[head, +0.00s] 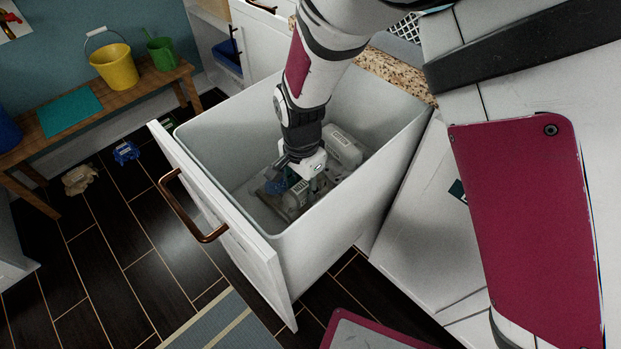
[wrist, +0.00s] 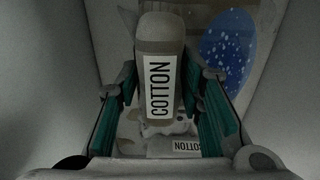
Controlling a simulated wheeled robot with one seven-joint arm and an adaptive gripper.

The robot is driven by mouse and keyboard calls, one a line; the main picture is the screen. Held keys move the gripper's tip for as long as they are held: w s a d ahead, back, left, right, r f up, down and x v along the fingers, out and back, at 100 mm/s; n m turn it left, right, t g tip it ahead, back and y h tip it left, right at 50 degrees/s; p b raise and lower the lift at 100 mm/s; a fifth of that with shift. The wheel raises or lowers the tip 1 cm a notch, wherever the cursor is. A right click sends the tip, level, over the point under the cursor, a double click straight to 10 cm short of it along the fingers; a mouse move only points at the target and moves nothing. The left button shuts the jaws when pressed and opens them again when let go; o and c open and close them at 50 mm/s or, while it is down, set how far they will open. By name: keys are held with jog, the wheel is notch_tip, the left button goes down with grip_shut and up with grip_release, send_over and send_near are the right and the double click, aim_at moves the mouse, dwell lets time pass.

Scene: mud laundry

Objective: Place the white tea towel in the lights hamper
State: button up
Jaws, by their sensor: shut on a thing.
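My gripper (head: 304,180) reaches down inside a deep white pull-out bin (head: 395,150), low near its floor. In the wrist view, a pale grey-white roll with a COTTON label (wrist: 160,45) stands between the teal-padded fingers of my gripper (wrist: 163,115), which is shut on it. It looks like a rolled cloth, perhaps the white tea towel. A blue, white-speckled thing (wrist: 228,50) lies to the right. In the head view, a pale labelled bundle (head: 343,146) lies behind my gripper. No lights marking on the bin is readable.
The bin's white front with a copper handle (head: 190,210) stands out over the dark floor. A wooden bench (head: 120,95) at left holds a yellow bucket (head: 114,66) and a green can (head: 162,53). A beige cloth (head: 79,179) and a blue thing (head: 125,152) lie on the floor.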

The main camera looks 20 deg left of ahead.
jog(key=shift+f+b, duration=0.4)
jog(key=shift+f, duration=1.35)
jog(key=shift+f, duration=0.2)
jog(key=o, duration=1.2)
jog(key=shift+r, duration=0.1)
notch_tip(320, 180, up, 12)
jog(key=p, duration=0.2)
jog(key=shift+r+p, duration=0.1)
jog(key=shift+p, duration=0.25)
